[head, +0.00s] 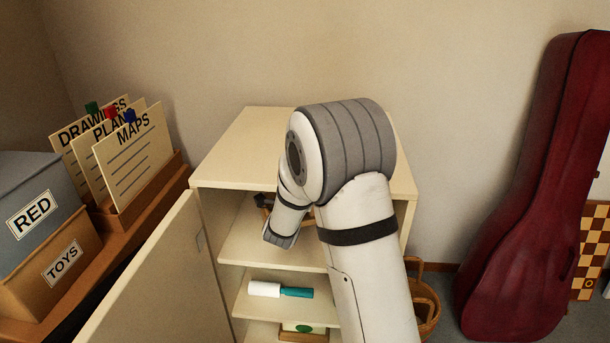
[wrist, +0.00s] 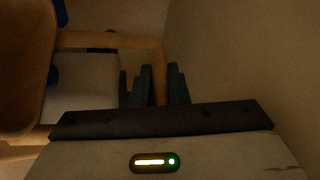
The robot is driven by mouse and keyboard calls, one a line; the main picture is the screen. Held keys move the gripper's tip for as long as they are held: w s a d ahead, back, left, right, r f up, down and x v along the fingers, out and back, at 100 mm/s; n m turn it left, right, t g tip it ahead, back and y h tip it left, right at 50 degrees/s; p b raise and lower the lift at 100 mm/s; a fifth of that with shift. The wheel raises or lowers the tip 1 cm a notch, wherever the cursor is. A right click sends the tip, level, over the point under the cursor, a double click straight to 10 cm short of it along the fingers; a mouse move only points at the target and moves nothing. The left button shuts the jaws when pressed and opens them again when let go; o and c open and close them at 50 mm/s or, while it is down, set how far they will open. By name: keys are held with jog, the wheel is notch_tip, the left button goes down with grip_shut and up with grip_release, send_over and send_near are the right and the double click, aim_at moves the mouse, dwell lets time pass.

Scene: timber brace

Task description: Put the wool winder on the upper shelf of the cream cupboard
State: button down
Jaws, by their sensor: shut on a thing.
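The cream cupboard (head: 255,135) stands open in the middle of the head view, its door (head: 150,285) swung out to the left. My arm reaches into the space above its upper shelf (head: 260,245). A small brown and dark part of what looks like the wool winder (head: 262,199) shows there beside my wrist. In the wrist view my gripper (wrist: 160,88) is shut on a brown wooden part of the wool winder (wrist: 158,62). My arm hides most of the winder in the head view, and I cannot tell whether it touches the shelf.
A white and teal roller-like thing (head: 280,290) lies on the shelf below. A box with a green spot (head: 302,331) sits lower. Labelled boxes (head: 35,215) and a card rack (head: 140,195) stand left. A red instrument case (head: 530,200) and wicker basket (head: 427,300) stand right.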

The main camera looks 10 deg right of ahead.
jog(key=shift+w+d+f, duration=0.1)
jog(key=shift+w+f, duration=0.05)
jog(key=shift+w, duration=0.05)
jog(key=shift+f+b, duration=1.15)
jog(key=shift+f, duration=0.35)
jog(key=c, duration=1.4)
grip_release()
jog(key=shift+s+f, duration=0.1)
jog(key=shift+f, duration=0.1)
jog(key=shift+r, duration=0.1)
